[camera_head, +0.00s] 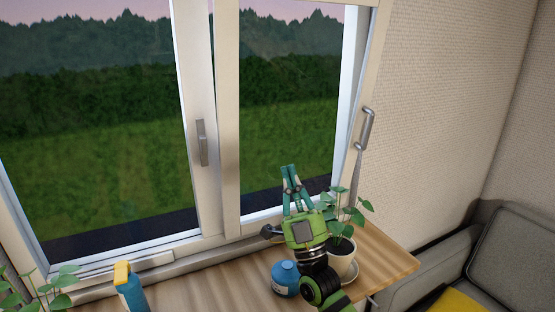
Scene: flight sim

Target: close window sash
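The window has a left pane section whose pale upright stile bears a grey handle (203,142). Beside it stands the pale upright stile (228,120) of the right section. A narrow strip shows between the two stiles; I cannot tell how far either sash is open. A second metal handle (367,128) is at the right side of the window. My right gripper (289,168) points up in front of the lower right pane, with its teal fingers together and nothing seen between them. It appears apart from both handles. My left gripper is out of view.
A wooden table (222,292) lies below the window. On it are a blue round container (286,279), a potted plant (342,258) close to my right arm, and a blue bottle with a yellow top (131,292). A grey sofa (510,258) stands at right.

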